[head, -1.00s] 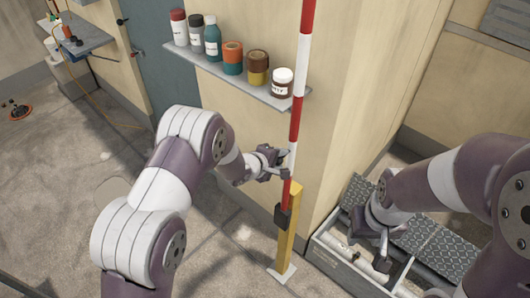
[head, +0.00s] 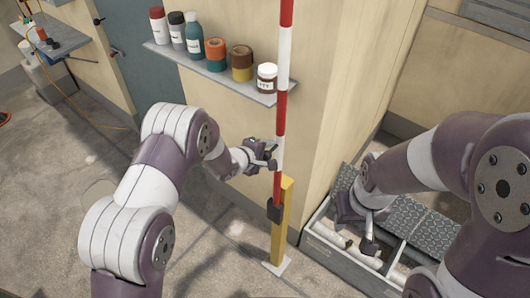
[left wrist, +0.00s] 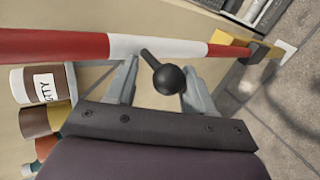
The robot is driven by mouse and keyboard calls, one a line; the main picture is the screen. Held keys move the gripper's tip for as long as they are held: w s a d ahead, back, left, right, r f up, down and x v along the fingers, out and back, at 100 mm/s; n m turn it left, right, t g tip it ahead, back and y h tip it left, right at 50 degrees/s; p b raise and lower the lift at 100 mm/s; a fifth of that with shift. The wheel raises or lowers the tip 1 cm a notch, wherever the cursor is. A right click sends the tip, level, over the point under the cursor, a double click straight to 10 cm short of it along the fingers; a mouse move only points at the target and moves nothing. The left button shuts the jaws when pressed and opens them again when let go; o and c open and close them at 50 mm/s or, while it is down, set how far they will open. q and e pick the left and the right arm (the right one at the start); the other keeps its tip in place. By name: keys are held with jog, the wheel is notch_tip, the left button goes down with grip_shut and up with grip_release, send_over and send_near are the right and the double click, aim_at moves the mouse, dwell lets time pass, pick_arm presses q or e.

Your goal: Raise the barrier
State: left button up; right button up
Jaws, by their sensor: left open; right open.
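The barrier pole (head: 282,98), striped red and white, stands upright at a yellow post (head: 281,225) with a dark block at its pivot. In the left wrist view the pole (left wrist: 60,45) crosses the top of the picture. A black ball knob (left wrist: 168,79) on a short stem juts from its white band. My left gripper (head: 268,156) is at the pole's lower part. Its fingers (left wrist: 158,85) are open on either side of the knob, not closed on it. My right gripper (head: 362,233) is open and empty above a grey bin at the right.
A wall shelf (head: 220,75) with several bottles, tape rolls and jars is just left of the pole. A small table (head: 62,45) stands at far left. The floor left of the post is clear.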

pick_arm(q)
jog(key=b+v, duration=0.3)
jog(key=v, duration=0.9)
jog(key=shift+s+a+r+b, duration=0.15)
jog(key=shift+s+a+b, duration=0.05)
jog(key=shift+s+b, duration=0.15)
jog(key=shift+w, duration=0.1)
